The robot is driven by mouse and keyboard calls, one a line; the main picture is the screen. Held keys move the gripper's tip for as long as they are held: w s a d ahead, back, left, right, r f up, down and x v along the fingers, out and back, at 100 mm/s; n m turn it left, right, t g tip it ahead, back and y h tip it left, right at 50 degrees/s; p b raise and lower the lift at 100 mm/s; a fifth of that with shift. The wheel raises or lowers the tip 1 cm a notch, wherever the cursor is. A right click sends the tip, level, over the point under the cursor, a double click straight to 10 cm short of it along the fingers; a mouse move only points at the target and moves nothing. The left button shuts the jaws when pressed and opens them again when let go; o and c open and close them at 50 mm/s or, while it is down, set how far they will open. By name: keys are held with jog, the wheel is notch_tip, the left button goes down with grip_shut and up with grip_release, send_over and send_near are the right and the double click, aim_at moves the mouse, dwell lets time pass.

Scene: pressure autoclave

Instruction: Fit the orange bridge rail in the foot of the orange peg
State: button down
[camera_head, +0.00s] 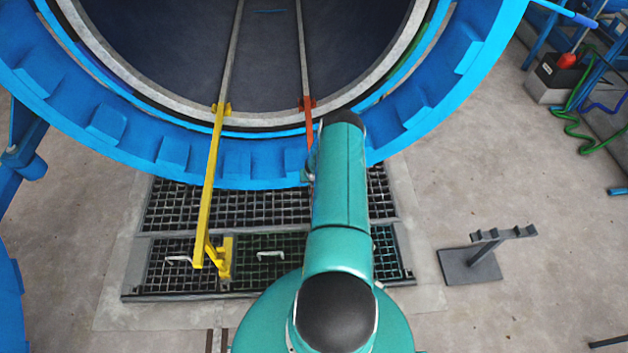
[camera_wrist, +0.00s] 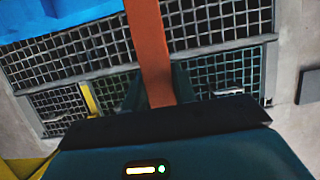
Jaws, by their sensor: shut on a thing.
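The orange bridge rail (camera_head: 310,138) shows in the head view as a short strip running down from an orange bracket (camera_head: 306,103) at the vessel mouth until my arm hides it. In the wrist view the rail (camera_wrist: 151,45) runs from the top edge down into my gripper (camera_wrist: 158,95). The teal fingers are shut on it, one on each side. Its near end is hidden behind the dark wrist edge. In the head view my gripper is hidden behind my arm. I cannot make out the orange peg in either view.
A yellow rail (camera_head: 211,175) spans from the vessel rim to a yellow peg (camera_head: 225,260) over the floor grating (camera_head: 165,215). The blue vessel ring (camera_head: 235,168) rises ahead. A dark grey stand (camera_head: 470,266) is on the right. Open concrete floor lies right of the grating.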

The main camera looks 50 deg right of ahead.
jog(key=shift+w+f, duration=0.1)
jog(key=shift+f, duration=0.25)
jog(key=shift+d, duration=0.1)
dwell(0.3)
jog(key=c, duration=1.2)
grip_release()
jog(key=shift+o, duration=0.8)
jog(key=shift+f, duration=0.1)
jog(key=shift+v, duration=1)
jog(key=v, duration=1.2)
